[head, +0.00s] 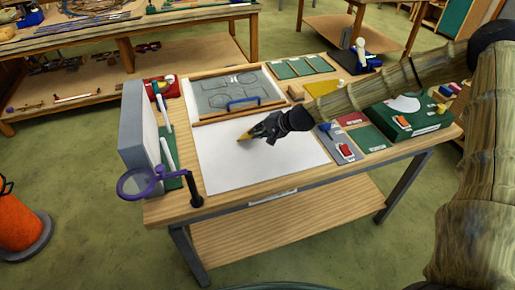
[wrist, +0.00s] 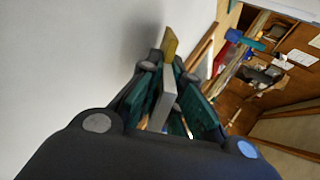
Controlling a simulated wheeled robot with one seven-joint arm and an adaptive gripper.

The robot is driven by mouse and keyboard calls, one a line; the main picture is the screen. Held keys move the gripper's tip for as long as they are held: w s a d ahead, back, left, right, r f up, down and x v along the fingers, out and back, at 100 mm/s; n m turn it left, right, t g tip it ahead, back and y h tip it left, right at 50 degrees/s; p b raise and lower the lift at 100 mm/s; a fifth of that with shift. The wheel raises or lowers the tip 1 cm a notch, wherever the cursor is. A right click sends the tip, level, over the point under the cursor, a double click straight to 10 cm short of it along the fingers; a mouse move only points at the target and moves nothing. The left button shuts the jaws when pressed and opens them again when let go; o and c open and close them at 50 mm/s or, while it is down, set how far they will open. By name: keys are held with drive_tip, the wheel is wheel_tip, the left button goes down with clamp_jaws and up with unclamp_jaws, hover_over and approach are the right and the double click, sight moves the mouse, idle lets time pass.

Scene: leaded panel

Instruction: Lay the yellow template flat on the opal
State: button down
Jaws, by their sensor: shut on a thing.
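My gripper (head: 252,133) is shut on a small yellow piece, the yellow template (head: 244,138), above the white sheet. In the wrist view, the template (wrist: 170,42) shows nearly edge-on between the fingertips of my gripper (wrist: 170,68), sticking out past them. A large white sheet (head: 235,170) lies flat on the bench under the gripper. I cannot tell for sure whether it is the opal; a pale rounded piece (head: 403,105) also lies on the green box at right. I cannot tell whether the template touches the sheet.
A purple-ringed magnifier (head: 140,183) and a tall grey block (head: 140,128) stand at left. The green box (head: 432,121) and red-handled tools (head: 345,150) are at right.

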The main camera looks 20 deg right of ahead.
drive_tip(key=shift+f, duration=0.35)
drive_tip(key=c, duration=1.8)
unclamp_jaws()
drive_tip(key=shift+o, duration=0.2)
drive_tip(key=shift+r, duration=0.15)
drive_tip(key=shift+s+d+r+p, duration=0.3)
drive_tip(key=shift+s+r+p, duration=0.15)
drive_tip(key=shift+r, duration=0.1)
drive_tip(key=p+v, duration=0.3)
drive_tip(key=v, duration=0.3)
drive_tip(key=shift+s, duration=0.2)
drive_tip(key=shift+d, duration=0.1)
